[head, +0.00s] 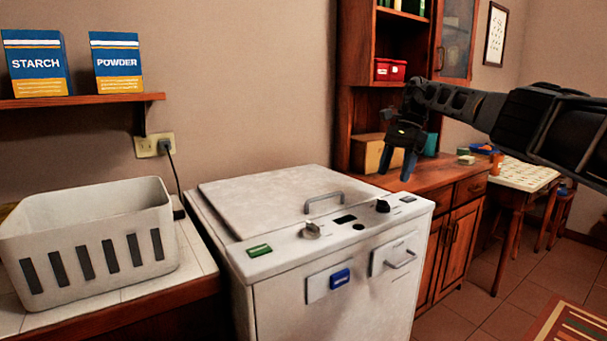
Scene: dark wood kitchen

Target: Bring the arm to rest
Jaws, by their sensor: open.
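My gripper (398,162) hangs at the end of my black arm, which reaches in from the right edge of the head view. Its two blue-grey fingers point down and are apart, with nothing between them. It appears in front of the wooden cabinet counter (440,175), to the right of and above the white washing machine (330,265). I cannot tell how far it is from the counter. The arm covers part of the cabinet and the wall behind.
The washing machine has a closed lid with a handle (324,198). A white basket (95,240) stands on the left counter. Starch (36,64) and powder (116,62) boxes sit on a wall shelf. A table (522,176) stands at the right. Open tiled floor lies at the lower right.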

